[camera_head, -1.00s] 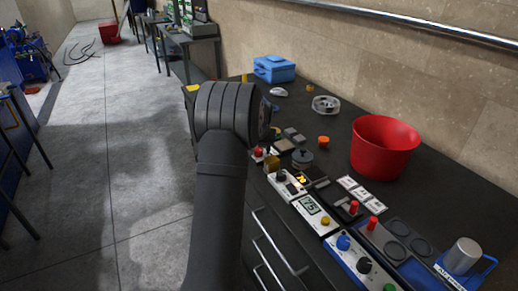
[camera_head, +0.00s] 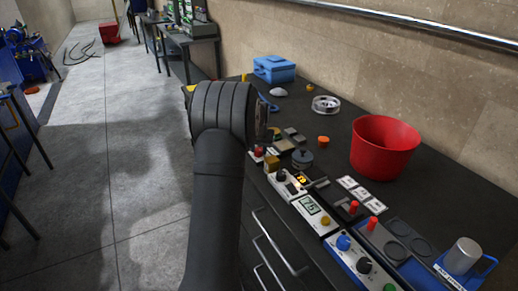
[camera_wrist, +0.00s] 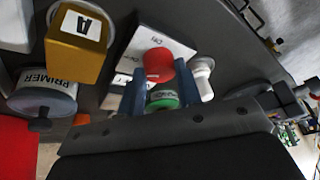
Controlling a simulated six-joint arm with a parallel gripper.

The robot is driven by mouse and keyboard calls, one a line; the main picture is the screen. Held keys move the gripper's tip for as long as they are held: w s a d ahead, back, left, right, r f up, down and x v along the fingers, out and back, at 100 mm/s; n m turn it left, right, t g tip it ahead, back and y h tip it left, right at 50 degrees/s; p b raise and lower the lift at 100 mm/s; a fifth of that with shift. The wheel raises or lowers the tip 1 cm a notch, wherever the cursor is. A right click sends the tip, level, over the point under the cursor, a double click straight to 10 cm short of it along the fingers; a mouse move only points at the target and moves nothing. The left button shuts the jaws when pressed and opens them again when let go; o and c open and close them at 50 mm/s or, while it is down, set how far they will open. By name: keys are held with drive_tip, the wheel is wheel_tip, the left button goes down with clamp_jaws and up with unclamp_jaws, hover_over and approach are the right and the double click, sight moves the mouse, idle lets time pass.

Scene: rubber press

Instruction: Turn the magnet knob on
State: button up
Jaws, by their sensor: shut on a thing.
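In the wrist view a white box (camera_wrist: 183,48) with small lettering carries a red knob (camera_wrist: 158,64). My gripper (camera_wrist: 161,77) has its two blue fingers on either side of the red knob and is shut on it. A green round part (camera_wrist: 162,98) with lettering shows between the fingers, closer to the palm. In the head view the red knob (camera_head: 259,151) shows at the bench's front edge, just right of my arm. My fingers are hidden behind my wrist there.
A yellow block marked A (camera_wrist: 75,42) and a PRIMER pot (camera_wrist: 43,98) stand close left of the fingers in the wrist view. In the head view, control boxes (camera_head: 313,208) line the bench front. A red bucket (camera_head: 383,147) stands behind them.

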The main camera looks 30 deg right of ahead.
drive_tip(key=m+g+h, duration=0.1)
drive_tip(key=m, duration=0.3)
drive_tip(key=shift+w+a, duration=0.15)
drive_tip(key=m, duration=0.2)
drive_tip(key=m+g, duration=0.1)
drive_tip(key=m, duration=0.1)
drive_tip(key=shift+w+g+h, duration=0.1)
drive_tip(key=shift+g+h, duration=0.2)
drive_tip(key=shift+h, duration=0.1)
drive_tip(key=m+g, duration=0.1)
drive_tip(key=m, duration=0.2)
drive_tip(key=shift+m, duration=0.4)
drive_tip(key=m+g, duration=0.2)
drive_tip(key=m, duration=0.2)
drive_tip(key=shift+w+a, duration=0.1)
drive_tip(key=shift+w, duration=0.05)
drive_tip(key=shift+m, duration=0.3)
drive_tip(key=o, duration=1)
drive_tip(key=shift+c, duration=0.2)
